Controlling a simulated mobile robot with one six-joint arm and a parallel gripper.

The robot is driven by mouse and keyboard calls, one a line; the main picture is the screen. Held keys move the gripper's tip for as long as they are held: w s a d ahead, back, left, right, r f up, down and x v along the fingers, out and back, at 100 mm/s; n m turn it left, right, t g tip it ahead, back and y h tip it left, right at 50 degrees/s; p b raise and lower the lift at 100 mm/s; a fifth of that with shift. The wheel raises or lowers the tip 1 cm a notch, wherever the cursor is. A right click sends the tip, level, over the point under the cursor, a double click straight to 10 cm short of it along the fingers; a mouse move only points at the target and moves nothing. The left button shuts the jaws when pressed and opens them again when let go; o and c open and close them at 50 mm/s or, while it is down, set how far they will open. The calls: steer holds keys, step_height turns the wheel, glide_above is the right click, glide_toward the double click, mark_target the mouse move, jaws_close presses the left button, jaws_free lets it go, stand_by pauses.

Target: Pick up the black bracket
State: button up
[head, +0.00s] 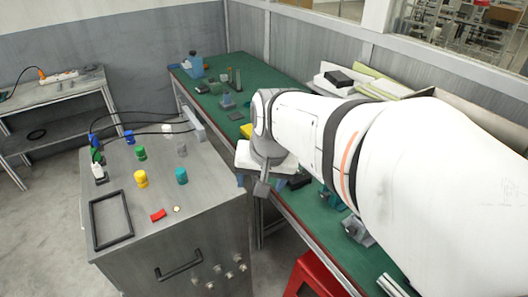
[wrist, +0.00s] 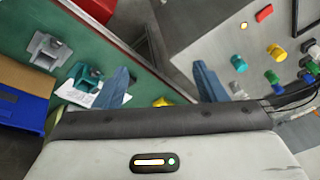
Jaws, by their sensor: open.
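My gripper (wrist: 162,84) is open in the wrist view, with two blue-grey fingers apart and nothing between them. In the head view my gripper (head: 262,172) hangs over the gap between the green bench and the grey cabinet, its fingers mostly hidden. I cannot tell for certain which thing is the black bracket. A small dark object (head: 298,181) lies on the green bench just right of my gripper, partly hidden by my arm. A black rectangular frame (head: 96,226) lies flat on the cabinet top. No black bracket is clear in the wrist view.
The grey cabinet (head: 215,195) carries several coloured knobs, a red block (head: 158,215) and cables. The green bench (head: 245,68) holds a blue container (head: 194,66) and small parts. A teal vise (wrist: 85,78) and grey clamp (wrist: 47,50) stand on it. A red stool (head: 308,278) is below.

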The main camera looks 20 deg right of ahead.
steer(key=o, duration=0.4)
steer(key=w+d+f+m+b, duration=0.2)
steer(key=w+m, duration=0.1)
steer(key=w, duration=0.1)
steer(key=w+d+f+m+b, duration=0.2)
steer(key=w+d+f+m, duration=0.1)
steer(key=w+m, duration=0.1)
steer(key=w+d+f+m+b, duration=0.2)
steer(key=w+f+m, duration=0.1)
steer(key=w, duration=0.1)
steer(key=shift+w+d+f, duration=0.1)
steer(key=shift+d+f, duration=0.05)
steer(key=shift+f, duration=0.05)
steer(key=o, duration=0.3)
steer(key=w+d+f+m+b, duration=0.3)
steer(key=w+d+f+m, duration=0.3)
steer(key=shift+d+m+b, duration=0.15)
steer(key=shift+m+b, duration=0.2)
steer(key=shift+m, duration=0.05)
steer(key=m+b, duration=0.6)
steer(key=m, duration=0.7)
glide_above(301, 174)
steer(key=s, duration=0.2)
steer(key=shift+t, duration=0.4)
step_height(301, 174, down, 15)
steer(key=shift+r, duration=0.1)
steer(key=x, duration=0.2)
steer(key=shift+f, duration=0.3)
steer(key=shift+b+x, duration=0.55)
steer(key=shift+x, duration=2.1)
